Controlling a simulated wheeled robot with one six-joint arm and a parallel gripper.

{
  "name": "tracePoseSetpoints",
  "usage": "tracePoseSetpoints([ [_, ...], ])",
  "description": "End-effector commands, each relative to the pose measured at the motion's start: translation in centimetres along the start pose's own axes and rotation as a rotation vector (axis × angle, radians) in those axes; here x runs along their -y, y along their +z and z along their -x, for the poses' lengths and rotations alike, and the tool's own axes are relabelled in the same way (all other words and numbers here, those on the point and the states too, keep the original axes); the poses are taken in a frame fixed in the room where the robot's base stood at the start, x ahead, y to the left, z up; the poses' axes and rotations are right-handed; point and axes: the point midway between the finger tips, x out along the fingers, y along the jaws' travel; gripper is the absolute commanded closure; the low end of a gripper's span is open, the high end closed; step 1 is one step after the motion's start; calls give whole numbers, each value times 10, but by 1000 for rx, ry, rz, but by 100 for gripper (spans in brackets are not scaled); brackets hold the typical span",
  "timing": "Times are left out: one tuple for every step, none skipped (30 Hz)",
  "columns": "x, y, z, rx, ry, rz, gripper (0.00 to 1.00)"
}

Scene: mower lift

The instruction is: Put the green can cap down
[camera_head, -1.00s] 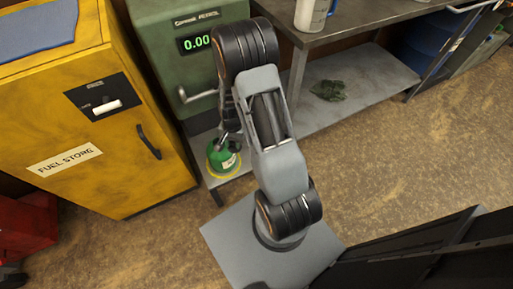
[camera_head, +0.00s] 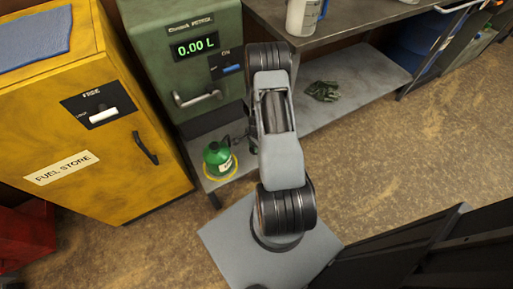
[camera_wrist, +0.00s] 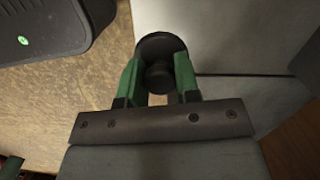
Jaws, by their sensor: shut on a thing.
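A round black cap (camera_wrist: 159,78) sits between the two green fingers of my gripper (camera_wrist: 157,66) in the wrist view, and the fingers are shut on it. In the head view my arm hides most of the gripper and the cap cannot be made out. The green can (camera_head: 217,160) stands upright inside a yellow ring on the low shelf under the green dispenser. My arm is to the right of the can, apart from it. Pale grey flat surfaces (camera_wrist: 245,40) lie beyond the cap in the wrist view; the cap's distance from them is unclear.
The yellow fuel store cabinet (camera_head: 100,165) stands left of the dispenser (camera_head: 185,60), which reads 0.00 L. A metal bench (camera_head: 365,24) carries a white jug (camera_head: 302,15). Dark green gloves (camera_head: 323,91) lie on its lower shelf (camera_head: 375,80).

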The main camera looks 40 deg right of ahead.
Motion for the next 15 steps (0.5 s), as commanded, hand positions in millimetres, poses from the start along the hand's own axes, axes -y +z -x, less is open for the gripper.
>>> tracePoseSetpoints([
  [4,-7,-15,2,3,0,92],
  [6,-10,-20,2,3,0,92],
  [10,-15,-26,3,3,0,92],
  [12,-18,-29,2,3,0,92],
  [15,-21,-32,2,2,0,92],
  [17,-24,-36,2,3,0,92],
  [19,-26,-39,1,2,0,92],
  [20,-28,-41,2,2,0,92],
  [22,-30,-43,2,3,0,92],
  [23,-31,-44,2,3,1,92],
  [24,-32,-45,2,3,1,92],
  [24,-33,-46,2,3,2,92],
  [25,-33,-46,2,2,2,92],
  [25,-34,-46,2,2,2,92],
  [26,-35,-47,2,2,2,92],
])
